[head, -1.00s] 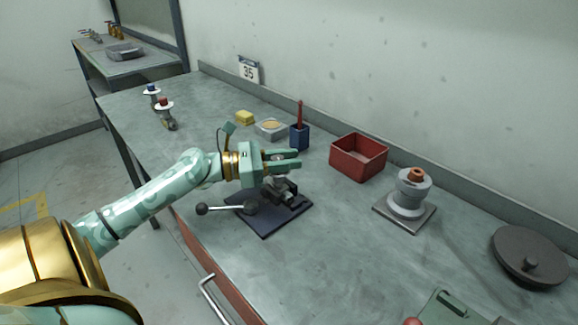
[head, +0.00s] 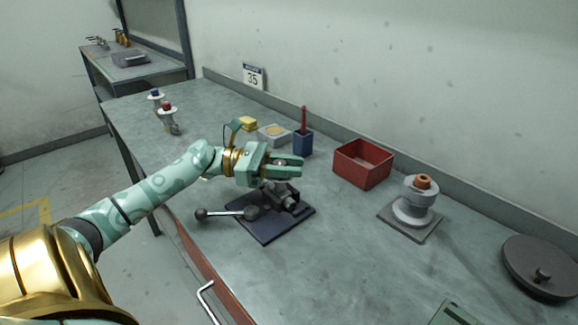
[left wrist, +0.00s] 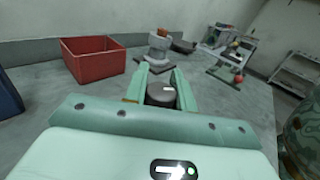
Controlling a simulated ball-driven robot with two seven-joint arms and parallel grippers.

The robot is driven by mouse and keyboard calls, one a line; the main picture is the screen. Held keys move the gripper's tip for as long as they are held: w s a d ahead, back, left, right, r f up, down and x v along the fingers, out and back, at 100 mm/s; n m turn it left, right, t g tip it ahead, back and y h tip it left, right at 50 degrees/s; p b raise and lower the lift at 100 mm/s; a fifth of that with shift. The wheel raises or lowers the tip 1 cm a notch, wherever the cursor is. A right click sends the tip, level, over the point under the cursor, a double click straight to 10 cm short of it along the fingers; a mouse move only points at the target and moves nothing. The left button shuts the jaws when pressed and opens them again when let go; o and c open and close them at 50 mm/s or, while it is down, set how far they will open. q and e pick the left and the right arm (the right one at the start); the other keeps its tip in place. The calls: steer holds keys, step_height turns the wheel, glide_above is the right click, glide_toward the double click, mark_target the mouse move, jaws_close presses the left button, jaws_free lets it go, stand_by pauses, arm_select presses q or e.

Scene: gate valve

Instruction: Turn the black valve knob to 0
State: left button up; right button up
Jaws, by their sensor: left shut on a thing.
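The black knob (left wrist: 161,95) is a dark round cap with a short white mark on its face, seen in the left wrist view. It sits between the fingers of my left gripper (left wrist: 160,88), which is shut on it. In the head view my left gripper (head: 285,166) is above a dark clamp (head: 285,197) on a dark base plate (head: 268,230). There the fingers hide most of the knob. I see no readable scale around the knob. My right gripper is not in view.
A red box (head: 376,173), a blue holder (head: 303,146) and a grey flanged piece with an orange top (head: 416,203) stand right of the clamp. A ball-ended lever (head: 225,214) lies at its left. A dark disc (head: 540,265) lies far right. Bench between is clear.

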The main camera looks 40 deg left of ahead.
arm_select(q)
steer(key=o, duration=1)
steer(key=p+v, duration=0.4)
steer(key=v, duration=1.2)
steer(key=shift+p, duration=0.35)
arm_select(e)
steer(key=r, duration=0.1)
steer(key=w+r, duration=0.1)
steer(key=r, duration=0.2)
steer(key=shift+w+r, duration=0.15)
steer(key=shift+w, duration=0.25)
arm_select(q)
steer(key=shift+s+a, duration=0.1)
steer(key=shift+a, duration=0.05)
